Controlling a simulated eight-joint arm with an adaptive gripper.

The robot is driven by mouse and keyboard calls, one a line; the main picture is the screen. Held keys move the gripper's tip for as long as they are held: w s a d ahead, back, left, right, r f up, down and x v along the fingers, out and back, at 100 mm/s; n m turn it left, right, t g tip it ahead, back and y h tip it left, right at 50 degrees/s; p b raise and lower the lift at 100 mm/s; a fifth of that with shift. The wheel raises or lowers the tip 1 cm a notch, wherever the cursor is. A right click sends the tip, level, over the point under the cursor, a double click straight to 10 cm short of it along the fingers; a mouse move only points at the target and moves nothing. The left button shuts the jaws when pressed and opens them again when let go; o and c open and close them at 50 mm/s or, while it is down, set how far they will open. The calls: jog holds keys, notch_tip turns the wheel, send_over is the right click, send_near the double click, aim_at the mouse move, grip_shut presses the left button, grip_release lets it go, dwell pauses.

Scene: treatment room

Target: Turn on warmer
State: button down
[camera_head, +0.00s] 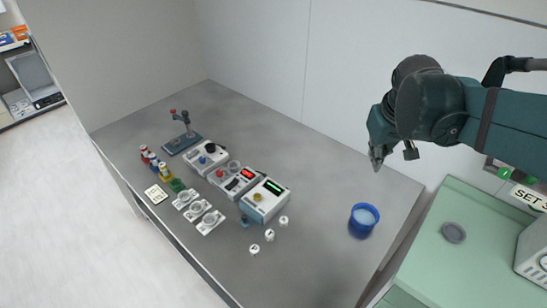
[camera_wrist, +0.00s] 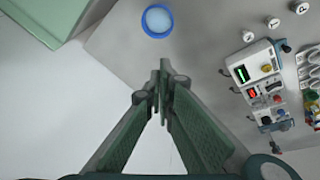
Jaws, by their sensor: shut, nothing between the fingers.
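A row of small white-and-grey devices stands on the grey table. One has a green display (camera_head: 265,198), the middle one has a red display (camera_head: 232,178), and one at the far end has a black knob and blue button (camera_head: 206,157). I cannot tell by label which is the warmer. The green-display device (camera_wrist: 255,66) and red-display device (camera_wrist: 262,92) also show at the right of the wrist view. My gripper (camera_head: 377,160) is shut and empty, high above the table's right part, well apart from the devices. It also shows in the wrist view (camera_wrist: 161,85).
A blue cup (camera_head: 363,220) stands near the table's right end. Small white round pieces (camera_head: 269,235), white holders (camera_head: 199,212), colored bottles (camera_head: 163,171) and a small stand (camera_head: 182,138) surround the devices. A green table (camera_head: 470,215) stands at right. The table's back right is clear.

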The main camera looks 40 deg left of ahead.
jog(key=s+a+f+n+p, duration=0.1)
jog(key=a+n+p, duration=0.1)
jog(key=a, duration=1.1)
jog(key=n+g+h+p, duration=0.1)
jog(key=n+g+p, duration=0.1)
jog(key=n+p, duration=0.35)
send_over(235, 180)
jog(key=s+b, duration=0.1)
jog(key=s, duration=0.2)
notch_tip(235, 180, down, 11)
jog(key=shift+w+f+n, duration=0.15)
jog(key=shift+w+n, duration=0.1)
jog(key=shift+n, duration=0.1)
jog(key=f, duration=0.4)
jog(key=w+f, duration=0.1)
jog(key=f, duration=0.4)
jog(key=w+f, duration=0.1)
jog(key=f, duration=0.3)
jog(key=shift+f, duration=0.4)
jog(key=shift+f, duration=0.1)
